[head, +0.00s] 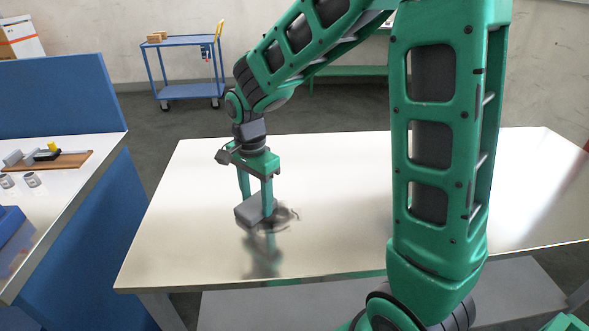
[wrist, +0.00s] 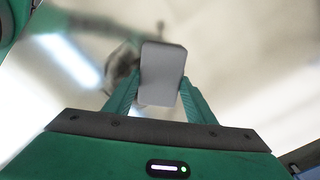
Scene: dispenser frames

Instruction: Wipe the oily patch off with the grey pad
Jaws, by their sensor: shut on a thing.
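My gripper (head: 256,203) is shut on the grey pad (head: 248,211), a small block held between the two green fingers over the left part of the shiny metal table (head: 330,185). In the wrist view the pad (wrist: 162,72) stands between the fingertips of my gripper (wrist: 160,98). The oily patch (head: 284,217) is a dark smear on the tabletop, just right of the pad and partly hidden by it. It also shows in the wrist view as a dark, blurred patch (wrist: 119,62) left of the pad. I cannot tell whether the pad touches the tabletop.
A white-topped bench (head: 70,205) with a blue side stands at the left, holding a wooden board (head: 70,163) with tools and small metal parts. A blue cart (head: 190,92) stands behind. The tabletop around the patch is clear.

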